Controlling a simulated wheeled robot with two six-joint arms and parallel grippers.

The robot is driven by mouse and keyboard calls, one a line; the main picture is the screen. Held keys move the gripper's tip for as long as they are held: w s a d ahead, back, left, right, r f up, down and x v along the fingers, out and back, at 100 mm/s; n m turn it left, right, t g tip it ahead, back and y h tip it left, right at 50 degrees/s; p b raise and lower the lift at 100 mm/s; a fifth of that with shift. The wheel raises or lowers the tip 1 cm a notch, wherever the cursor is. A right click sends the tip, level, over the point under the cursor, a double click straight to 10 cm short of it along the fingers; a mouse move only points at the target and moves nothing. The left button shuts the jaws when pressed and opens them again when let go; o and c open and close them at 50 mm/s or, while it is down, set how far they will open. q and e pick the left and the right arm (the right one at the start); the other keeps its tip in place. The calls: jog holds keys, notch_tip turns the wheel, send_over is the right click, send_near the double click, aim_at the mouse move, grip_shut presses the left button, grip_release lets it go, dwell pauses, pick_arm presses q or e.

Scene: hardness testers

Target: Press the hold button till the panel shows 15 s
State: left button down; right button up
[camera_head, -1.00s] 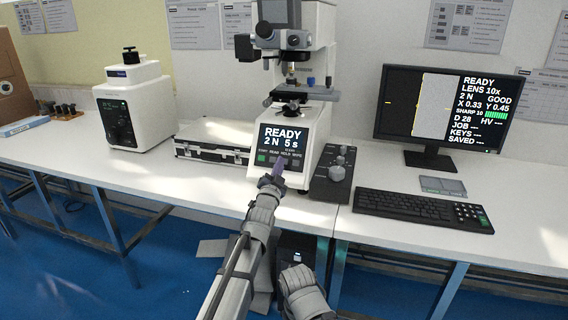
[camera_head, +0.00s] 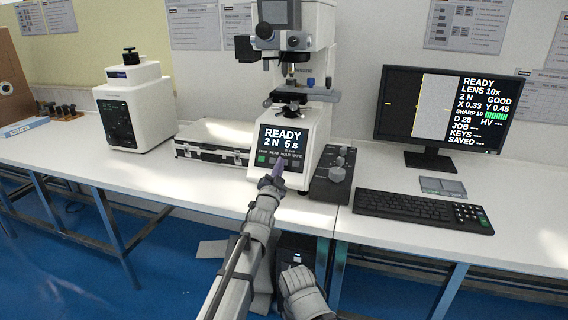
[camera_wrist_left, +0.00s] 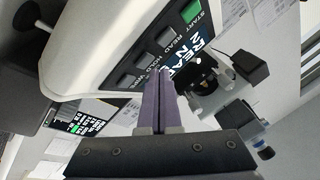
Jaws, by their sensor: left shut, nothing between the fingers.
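The hardness tester (camera_head: 297,100) stands on the white bench. Its panel (camera_head: 283,138) reads READY, 2 N, 5 s. Below the readout is a row of buttons, with a green START button (camera_wrist_left: 191,11) at one end. In the left wrist view the HOLD button (camera_wrist_left: 143,58) sits between READ (camera_wrist_left: 165,37) and the last button. My left gripper (camera_head: 279,165) is shut and empty, its purple fingers in front of the button row near HOLD. The fingers also show in the left wrist view (camera_wrist_left: 158,72). I cannot tell whether they touch the button.
A black control box with knobs (camera_head: 334,172) stands right of the tester, then a keyboard (camera_head: 424,209) and a monitor (camera_head: 447,112). A silver case (camera_head: 213,142) and another white instrument (camera_head: 136,105) are to the left. Bare bench lies in front of the case.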

pick_arm(q)
jog(key=shift+w, duration=0.1)
dwell(0.7)
jog(key=shift+w+d+f, duration=0.1)
jog(key=shift+w+f, duration=0.1)
jog(key=shift+w, duration=0.05)
jog(key=shift+w+d+f+b, duration=0.15)
jog(key=shift+w+b, duration=0.1)
jog(key=shift+b, duration=0.15)
dwell(0.6)
jog(key=shift+s, duration=0.1)
jog(key=shift+s+a+r+p, duration=0.25)
jog(key=shift+s+r+p, duration=0.15)
jog(key=shift+s, duration=0.1)
dwell(0.5)
jog(key=s+p, duration=0.1)
jog(key=s+a+r, duration=0.1)
jog(key=s+r+p, duration=0.1)
jog(key=s, duration=0.1)
jog(key=shift+a+r+p, duration=0.15)
jog(key=shift+r+p, duration=0.1)
jog(key=shift+p, duration=0.05)
dwell(0.3)
